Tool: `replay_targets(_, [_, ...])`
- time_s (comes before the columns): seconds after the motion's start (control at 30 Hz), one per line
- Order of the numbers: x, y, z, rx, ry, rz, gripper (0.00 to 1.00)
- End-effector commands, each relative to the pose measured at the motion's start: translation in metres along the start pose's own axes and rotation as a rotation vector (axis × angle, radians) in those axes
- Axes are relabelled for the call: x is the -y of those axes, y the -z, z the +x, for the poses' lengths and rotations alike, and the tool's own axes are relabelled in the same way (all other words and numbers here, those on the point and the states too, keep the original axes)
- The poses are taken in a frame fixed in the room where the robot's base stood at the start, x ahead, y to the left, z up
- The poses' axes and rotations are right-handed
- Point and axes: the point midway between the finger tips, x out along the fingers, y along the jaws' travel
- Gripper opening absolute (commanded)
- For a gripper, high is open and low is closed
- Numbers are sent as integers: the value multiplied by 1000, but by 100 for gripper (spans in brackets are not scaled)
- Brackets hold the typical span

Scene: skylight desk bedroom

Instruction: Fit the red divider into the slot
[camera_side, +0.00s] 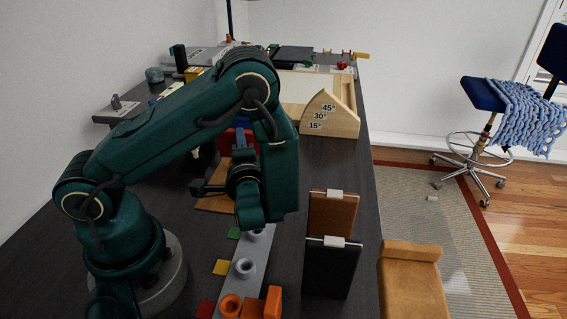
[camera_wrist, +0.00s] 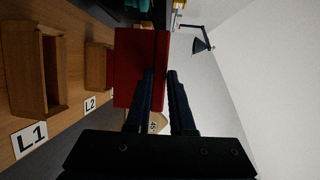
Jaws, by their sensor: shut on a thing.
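In the wrist view, my gripper (camera_wrist: 160,78) is shut on the red divider (camera_wrist: 128,62), a flat panel gripped near its right edge. The divider extends left in the picture, towards the wooden board (camera_wrist: 68,118). Two wooden holders stand on the board: one by label L1 (camera_wrist: 32,65), with a long open slot, and one by label L2 (camera_wrist: 97,66). The divider's left edge lies close to the L2 holder and overlaps it in view. I cannot tell whether they touch. In the side view, my arm hides most of the holders and fingertips.
A wooden angle block (camera_side: 328,118) stands behind the arm. A brown panel (camera_side: 333,212) and a black panel (camera_side: 331,268) stand upright at the front right. A grey strip (camera_side: 258,250) with round cups lies beside them, with small orange parts (camera_side: 251,308) at the front.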

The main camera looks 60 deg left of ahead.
Motion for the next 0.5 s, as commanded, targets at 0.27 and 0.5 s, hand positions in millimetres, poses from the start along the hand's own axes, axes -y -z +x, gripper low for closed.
replay_targets(0.27, [-3,0,0,0,0,-1,56])
replay_targets(0.5, [-3,0,0,0,0,-1,56])
